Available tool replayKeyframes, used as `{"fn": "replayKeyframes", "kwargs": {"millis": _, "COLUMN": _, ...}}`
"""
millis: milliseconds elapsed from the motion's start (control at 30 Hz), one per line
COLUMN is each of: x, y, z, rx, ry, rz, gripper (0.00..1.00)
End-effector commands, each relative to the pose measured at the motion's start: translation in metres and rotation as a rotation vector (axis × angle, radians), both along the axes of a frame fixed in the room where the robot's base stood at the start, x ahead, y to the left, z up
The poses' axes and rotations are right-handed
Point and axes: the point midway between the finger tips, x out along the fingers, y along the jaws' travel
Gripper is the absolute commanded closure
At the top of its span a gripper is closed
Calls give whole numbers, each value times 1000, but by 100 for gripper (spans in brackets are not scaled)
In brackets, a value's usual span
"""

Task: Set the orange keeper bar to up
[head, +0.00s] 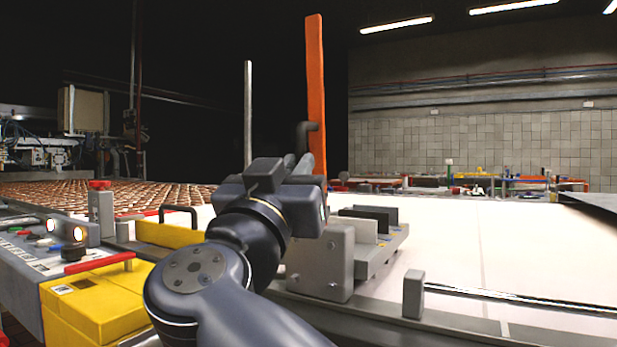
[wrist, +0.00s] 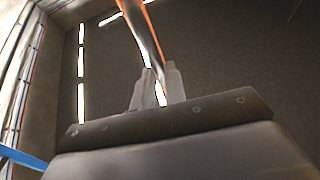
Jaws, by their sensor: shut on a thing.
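The orange keeper bar (head: 315,85) stands nearly upright in the head view, rising from behind my gripper at the middle of the picture. A dark hooked handle (head: 304,130) sticks out from its lower left side. My gripper (head: 298,162) is shut on this handle, close beside the bar. In the wrist view my gripper's pale fingers (wrist: 158,82) close around the dark handle (wrist: 142,30), with a bit of the orange bar (wrist: 124,6) at the top edge. The bar's foot is hidden behind my gripper and a grey bracket.
A grey bracket block (head: 318,265) stands just right of my wrist. A small grey post (head: 413,294) stands farther right by the white belt (head: 500,245). A yellow box (head: 95,305) with a red lever (head: 98,263) is at left. A thin metal post (head: 248,115) rises behind.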

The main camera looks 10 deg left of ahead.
Motion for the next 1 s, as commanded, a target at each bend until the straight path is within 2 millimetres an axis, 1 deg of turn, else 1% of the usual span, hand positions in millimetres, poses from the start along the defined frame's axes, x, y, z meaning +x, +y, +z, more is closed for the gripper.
{"fn": "replayKeyframes", "kwargs": {"millis": 100, "x": -1, "y": 1, "z": -4, "rx": -9, "ry": -19, "rz": 0, "gripper": 100}}
{"fn": "replayKeyframes", "kwargs": {"millis": 567, "x": -2, "y": 1, "z": -5, "rx": -15, "ry": -31, "rz": -1, "gripper": 100}}
{"fn": "replayKeyframes", "kwargs": {"millis": 600, "x": -2, "y": 1, "z": -5, "rx": -15, "ry": -31, "rz": -1, "gripper": 87}}
{"fn": "replayKeyframes", "kwargs": {"millis": 800, "x": -2, "y": 1, "z": -4, "rx": -15, "ry": -32, "rz": 0, "gripper": 71}}
{"fn": "replayKeyframes", "kwargs": {"millis": 867, "x": -2, "y": 1, "z": -4, "rx": -14, "ry": -32, "rz": 0, "gripper": 66}}
{"fn": "replayKeyframes", "kwargs": {"millis": 1000, "x": -2, "y": 1, "z": -4, "rx": -14, "ry": -32, "rz": 0, "gripper": 66}}
